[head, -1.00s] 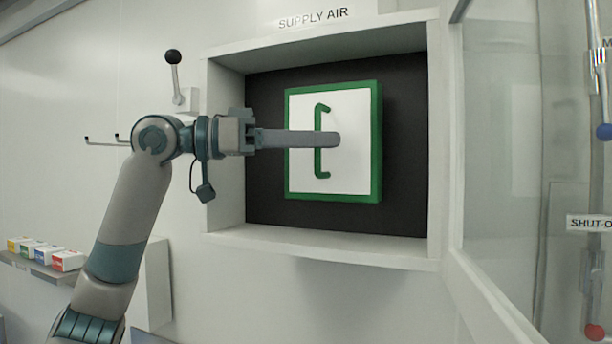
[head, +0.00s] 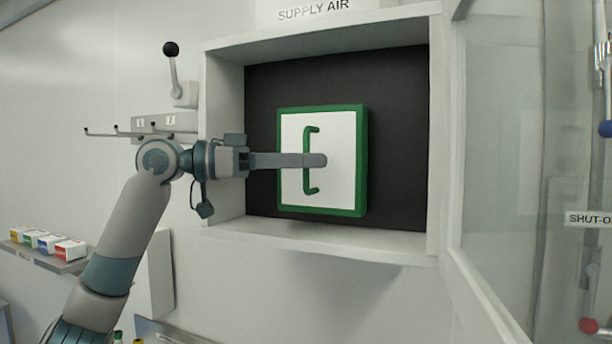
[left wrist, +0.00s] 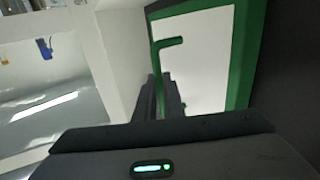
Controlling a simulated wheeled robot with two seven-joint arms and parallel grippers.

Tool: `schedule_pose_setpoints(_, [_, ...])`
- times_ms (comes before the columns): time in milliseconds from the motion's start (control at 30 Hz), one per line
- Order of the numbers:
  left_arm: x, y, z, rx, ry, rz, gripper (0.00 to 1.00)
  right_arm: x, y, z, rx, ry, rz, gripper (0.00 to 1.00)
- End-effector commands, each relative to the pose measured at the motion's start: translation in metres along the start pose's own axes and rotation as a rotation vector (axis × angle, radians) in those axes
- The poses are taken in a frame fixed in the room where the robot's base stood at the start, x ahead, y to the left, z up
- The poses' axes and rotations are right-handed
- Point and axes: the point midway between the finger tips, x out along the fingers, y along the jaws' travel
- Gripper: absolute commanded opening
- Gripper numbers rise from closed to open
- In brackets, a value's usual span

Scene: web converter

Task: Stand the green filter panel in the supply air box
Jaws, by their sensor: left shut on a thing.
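The green filter panel (head: 345,190) has a green frame, a white face and a green bar handle (head: 308,185). It is upright inside the supply air box (head: 435,130), in front of the dark back wall. Its lower edge appears close above the box floor; I cannot tell whether they touch. My left gripper (head: 312,160) comes in from the left and is shut on the panel's handle. In the left wrist view the panel (left wrist: 205,60) and part of its handle (left wrist: 168,42) show beyond the dark fingers (left wrist: 165,95). My right gripper is not in view.
The box's left wall (head: 225,110) stands close to my left wrist. An open clear door (head: 500,150) hangs at the right. A lever (head: 173,65) and hooks (head: 130,130) are on the wall at left, above a shelf with small coloured boxes (head: 48,242).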

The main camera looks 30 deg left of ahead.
Motion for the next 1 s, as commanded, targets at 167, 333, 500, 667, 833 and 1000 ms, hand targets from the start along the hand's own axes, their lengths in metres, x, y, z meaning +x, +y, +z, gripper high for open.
schedule_pose_setpoints(167, [0.0, 0.0, 0.015, -0.002, 0.0, 0.0, 0.0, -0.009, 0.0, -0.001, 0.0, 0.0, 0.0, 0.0])
schedule_pose_setpoints(333, [0.0, 0.0, 0.026, -0.001, 0.0, 0.0, 0.0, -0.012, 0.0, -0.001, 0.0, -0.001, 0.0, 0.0])
schedule_pose_setpoints(500, [0.0, 0.0, 0.028, 0.001, 0.003, 0.0, 0.0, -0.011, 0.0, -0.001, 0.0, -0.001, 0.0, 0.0])
schedule_pose_setpoints(667, [0.0, 0.0, 0.028, 0.001, 0.002, 0.0, 0.0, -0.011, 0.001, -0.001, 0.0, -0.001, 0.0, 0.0])
schedule_pose_setpoints(833, [0.0, 0.0, 0.032, 0.0, 0.002, 0.0, 0.0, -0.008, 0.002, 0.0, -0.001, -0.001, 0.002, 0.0])
schedule_pose_setpoints(1000, [0.0, 0.0, 0.031, -0.001, 0.001, 0.0, 0.27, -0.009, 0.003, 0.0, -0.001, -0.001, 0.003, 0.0])
